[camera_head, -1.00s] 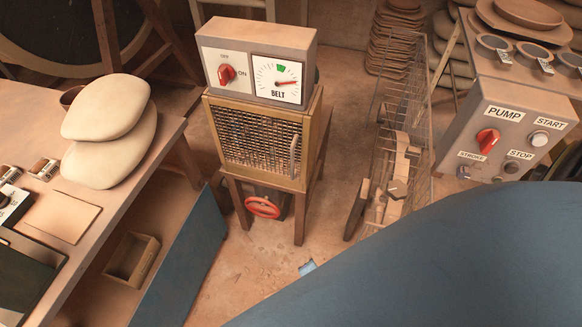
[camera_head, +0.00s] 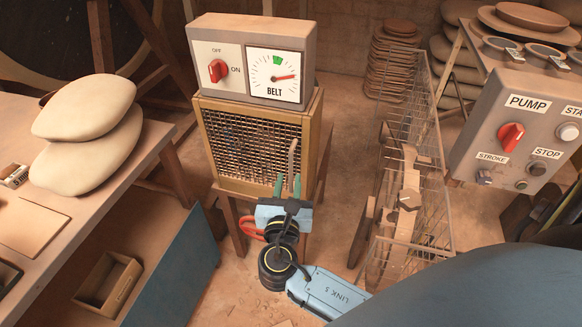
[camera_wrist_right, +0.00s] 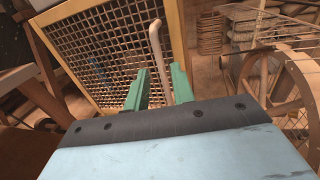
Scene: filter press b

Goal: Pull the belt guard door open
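The belt guard door (camera_head: 248,145) is a wire mesh panel in a yellow-brown frame under the BELT control box (camera_head: 254,60). It looks closed. Its upright bar handle (camera_head: 292,158) is on the right side of the mesh. My right gripper (camera_head: 288,184) has two green fingers, pointing up at the lower end of the handle. In the right wrist view the fingers (camera_wrist_right: 158,88) are apart, with the handle (camera_wrist_right: 157,48) seen between and beyond them. I cannot tell if they touch it. My left gripper is not in view.
A table with two pale sacks (camera_head: 85,135) stands on the left. A red handwheel (camera_head: 250,228) sits below the door, partly hidden by my arm.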

